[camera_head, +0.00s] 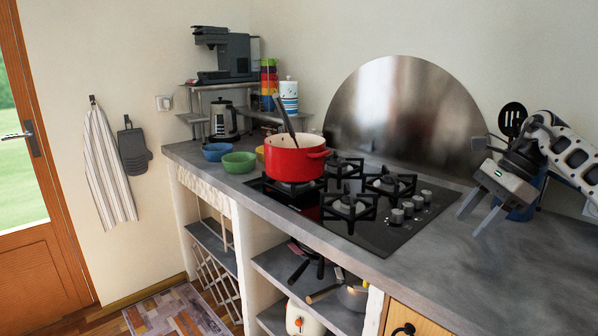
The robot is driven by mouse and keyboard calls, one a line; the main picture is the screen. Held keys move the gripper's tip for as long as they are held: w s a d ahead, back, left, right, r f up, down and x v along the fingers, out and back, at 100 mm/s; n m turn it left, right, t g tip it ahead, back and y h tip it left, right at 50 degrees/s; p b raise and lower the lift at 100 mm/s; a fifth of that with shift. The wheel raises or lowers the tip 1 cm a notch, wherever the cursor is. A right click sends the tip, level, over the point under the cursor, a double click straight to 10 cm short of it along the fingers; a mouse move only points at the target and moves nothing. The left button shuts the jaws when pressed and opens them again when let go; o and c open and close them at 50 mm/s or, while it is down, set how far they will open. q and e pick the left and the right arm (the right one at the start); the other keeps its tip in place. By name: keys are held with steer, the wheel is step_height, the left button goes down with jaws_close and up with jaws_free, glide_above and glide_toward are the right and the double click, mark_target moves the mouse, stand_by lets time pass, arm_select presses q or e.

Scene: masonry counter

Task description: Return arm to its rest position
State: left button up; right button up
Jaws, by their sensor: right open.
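My right gripper (479,219) hangs over the right part of the counter, its two fingers pointing down and to the left. It is open with nothing between the fingers. My right arm comes in from the right edge, in front of a blue container with a black slotted utensil (512,118). My left gripper is not in view. A red pot (292,163) stands on the back-left of the black gas hob (396,236), with a dark utensil handle (284,117) sticking up out of it. My gripper is apart from the pot and hob.
The grey counter (480,290) is bare at the front right. Several bowls, including a blue one (216,152) and a green one (239,163), sit left of the pot. A round metal backsplash (405,110) stands behind the hob. Open shelves with pans lie below.

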steer(key=a+f+m+t+y, duration=0.1)
steer(key=a+f+y, duration=0.3)
steer(key=a, duration=0.5)
steer(key=a+f+m+y, duration=0.1)
steer(key=a+f, duration=0.6)
steer(key=a, duration=0.2)
steer(key=s+a+f+m+t+y, duration=0.2)
steer(key=s+a+m+t+y, duration=0.1)
steer(key=a+m, duration=0.4)
steer(key=s+a+f+m+t+y, duration=0.2)
steer(key=s+a+m+t+y, duration=0.15)
steer(key=a+m, duration=0.3)
steer(key=s+d+f+m+h, duration=0.3)
steer(key=s+m, duration=0.4)
steer(key=m, duration=0.4)
steer(key=s+d+f+m+t+h, duration=0.1)
steer(key=s+d+f+m+h, duration=0.2)
steer(key=m, duration=0.9)
steer(key=s+d+f+m+t+h, duration=0.1)
steer(key=s+d+f+m+h, duration=0.3)
steer(key=s+f+m+h, duration=0.4)
steer(key=s+f+m, duration=0.2)
steer(key=s+m, duration=0.2)
steer(key=shift+s, duration=0.25)
steer(key=shift+f, duration=0.1)
jaws_close()
